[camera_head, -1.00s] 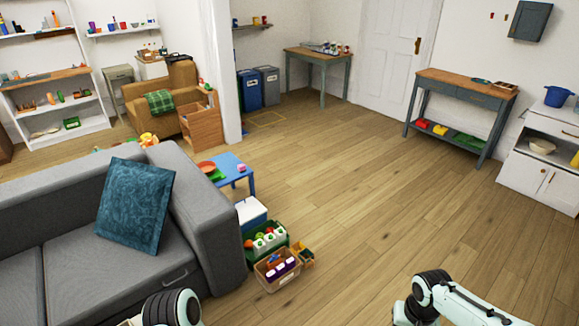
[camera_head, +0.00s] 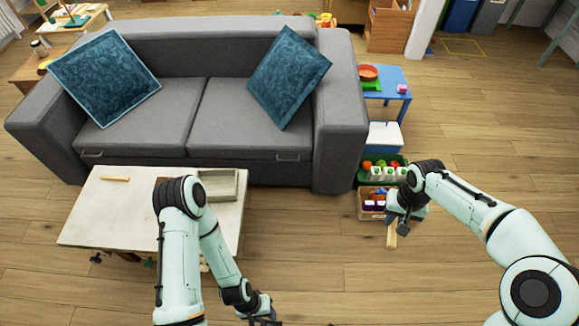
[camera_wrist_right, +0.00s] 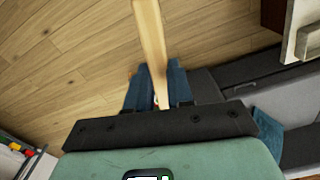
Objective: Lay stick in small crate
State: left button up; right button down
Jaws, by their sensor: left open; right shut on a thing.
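My right gripper (camera_head: 401,222) is shut on a pale wooden stick (camera_head: 392,237), held over the floor to the right of the low table. In the right wrist view the stick (camera_wrist_right: 150,40) extends up out of the picture from between the blue fingers (camera_wrist_right: 155,88). A small grey open crate (camera_head: 229,187) stands on the right part of the pale table (camera_head: 105,220), partly behind my left arm. I see nothing in its visible part. Another short wooden stick (camera_head: 115,178) lies on the table's left part. My left gripper (camera_head: 264,320) is open, low at the picture's bottom edge.
A grey sofa (camera_head: 200,130) with blue cushions stands behind the table. To its right are a blue small table (camera_head: 397,78), a green crate (camera_head: 365,180) and a tan bin (camera_head: 364,208) with things in them. Floor between the table and my right gripper is clear.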

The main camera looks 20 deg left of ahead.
aim_at(216, 193)
jog(key=i+u, duration=0.15)
jog(key=u, duration=0.25)
jog(key=i+l+u, duration=0.1)
jog(key=u, duration=0.35)
jog(key=i+l+u, duration=0.1)
jog(key=u, duration=0.3)
jog(key=l+u, duration=0.2)
jog(key=u, duration=0.25)
jog(key=i+l+u, duration=0.1)
jog(key=u, duration=0.3)
jog(key=l+u, duration=0.3)
jog(key=u, duration=0.15)
jog(key=i+l+u, duration=0.1)
jog(key=l+u, duration=0.65)
jog(key=u, duration=0.15)
jog(key=l+u, duration=0.45)
jog(key=l, duration=0.35)
